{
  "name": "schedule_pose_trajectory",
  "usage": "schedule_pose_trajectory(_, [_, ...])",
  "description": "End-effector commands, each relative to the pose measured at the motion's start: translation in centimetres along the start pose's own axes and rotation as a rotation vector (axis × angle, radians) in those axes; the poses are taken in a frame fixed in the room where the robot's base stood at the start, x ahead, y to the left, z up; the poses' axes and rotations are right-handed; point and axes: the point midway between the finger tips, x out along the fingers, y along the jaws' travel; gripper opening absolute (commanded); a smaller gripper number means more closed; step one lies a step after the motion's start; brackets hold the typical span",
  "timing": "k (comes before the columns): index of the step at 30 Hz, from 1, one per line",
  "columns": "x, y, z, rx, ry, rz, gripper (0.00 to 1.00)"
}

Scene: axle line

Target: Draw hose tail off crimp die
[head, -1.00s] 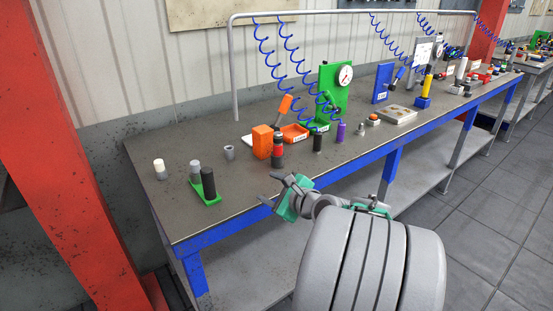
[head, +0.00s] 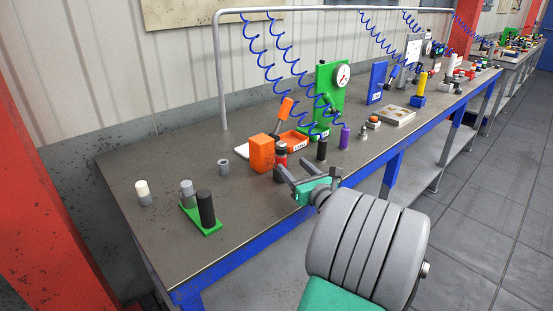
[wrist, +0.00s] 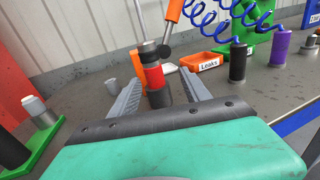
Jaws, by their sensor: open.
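A red-and-black cylinder (head: 280,160) with a grey top stands upright near the front edge of the bench, beside an orange block. In the wrist view the red-and-black cylinder (wrist: 154,76) shows between my two fingers, with a small dark knob at its upper right. I cannot tell which part is the hose tail and which the crimp die. My gripper (head: 297,170) is open and empty, its fingers pointing at the cylinder from the front. I see no contact.
The orange block (head: 261,153) stands close behind the cylinder. A black cylinder (head: 322,149) and a purple one (head: 345,137) stand to the right. An orange tray (head: 294,141) marked "Leaks" lies behind. A green base (head: 206,226) with posts is at left, with bare bench between.

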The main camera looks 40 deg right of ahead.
Motion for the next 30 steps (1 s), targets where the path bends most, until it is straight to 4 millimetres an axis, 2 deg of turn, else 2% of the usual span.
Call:
schedule_pose_trajectory(6, [3.8,1.3,0.3,-0.002,-0.002,0.017,0.55])
schedule_pose_trajectory(9, [5.6,1.3,0.3,-0.001,0.000,0.016,0.55])
schedule_pose_trajectory(12, [6.4,1.2,0.4,-0.002,-0.001,0.012,0.55])
schedule_pose_trajectory(18, [6.4,1.0,0.4,-0.001,-0.001,0.009,0.55])
schedule_pose_trajectory(30, [6.3,0.9,0.4,-0.002,0.000,0.007,0.23])
